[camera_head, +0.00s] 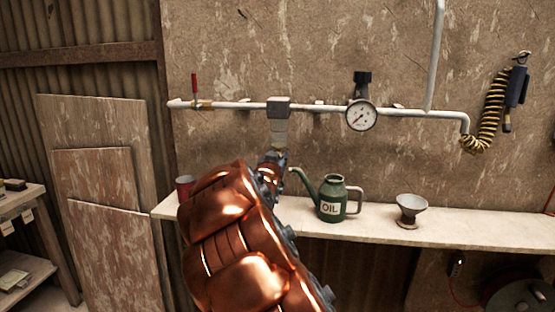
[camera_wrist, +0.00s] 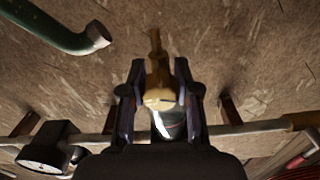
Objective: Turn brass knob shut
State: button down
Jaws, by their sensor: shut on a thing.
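The brass knob (camera_wrist: 160,92) sits between my two fingers in the wrist view, with a narrow brass stem (camera_wrist: 155,45) reaching beyond it. My gripper (camera_wrist: 160,97) is shut on the knob, one dark finger on each side. A clear bowl (camera_wrist: 166,125) is partly visible behind the knob. In the head view, my gripper (camera_head: 273,158) is just below the bowl (camera_head: 279,132) of the grey pipe unit (camera_head: 279,107). My copper-coloured arm and the gripper hide most of the knob there, so its turn cannot be read.
A white pipe (camera_head: 230,105) runs along the wall, with a red-handled valve (camera_head: 194,88) and a gauge (camera_head: 361,116). On the shelf (camera_head: 470,233) are a green oil can (camera_head: 332,198), close right of my gripper, a funnel (camera_head: 411,207) and a red can (camera_head: 184,186).

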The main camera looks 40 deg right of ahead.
jog(key=shift+r, duration=0.1)
jog(key=c, duration=0.8)
grip_release()
jog(key=v, duration=1.2)
